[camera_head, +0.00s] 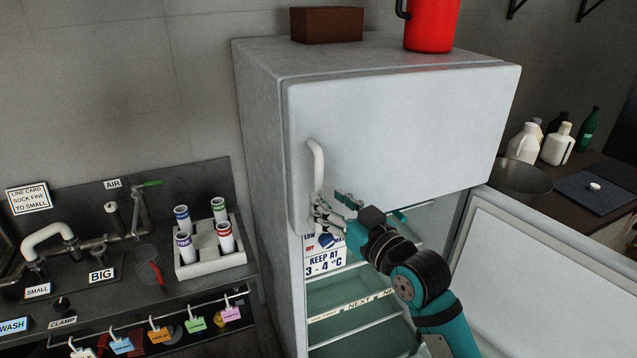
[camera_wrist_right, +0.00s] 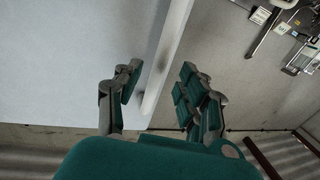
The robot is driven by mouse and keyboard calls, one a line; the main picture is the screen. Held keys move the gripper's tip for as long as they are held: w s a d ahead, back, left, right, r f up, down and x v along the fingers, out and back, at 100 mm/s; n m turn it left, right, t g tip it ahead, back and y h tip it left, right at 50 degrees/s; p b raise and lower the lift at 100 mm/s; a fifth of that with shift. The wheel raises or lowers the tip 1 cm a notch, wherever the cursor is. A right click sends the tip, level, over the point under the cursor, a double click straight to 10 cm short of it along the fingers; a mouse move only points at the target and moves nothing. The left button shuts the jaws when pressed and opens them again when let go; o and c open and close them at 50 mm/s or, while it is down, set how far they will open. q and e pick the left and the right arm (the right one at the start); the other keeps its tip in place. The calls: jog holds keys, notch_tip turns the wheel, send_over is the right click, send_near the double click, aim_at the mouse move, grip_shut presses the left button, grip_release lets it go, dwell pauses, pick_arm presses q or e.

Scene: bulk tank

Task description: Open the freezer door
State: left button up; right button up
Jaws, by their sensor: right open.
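The white fridge-freezer (camera_head: 262,130) stands mid-picture in the head view. Its upper freezer door (camera_head: 420,125) looks shut, with a curved white handle (camera_head: 318,170) on its left side. The lower door (camera_head: 540,275) stands open to the right, showing shelves. My right gripper (camera_head: 336,206) is open at the handle's lower end, just above the lower compartment. My left gripper is out of view.
A brown box (camera_head: 327,25) and a red jug (camera_head: 432,25) stand on the fridge-freezer. A dark bench with taps and a white tube rack (camera_head: 211,256) is at left. Bottles (camera_head: 557,145) and a metal bowl (camera_head: 521,180) are at right. The open lower door takes up the lower right.

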aim_at(321, 195)
jog(key=shift+p+x, duration=0.55)
jog(key=shift+x, duration=1.85)
jog(key=shift+d, duration=0.1)
grip_shut()
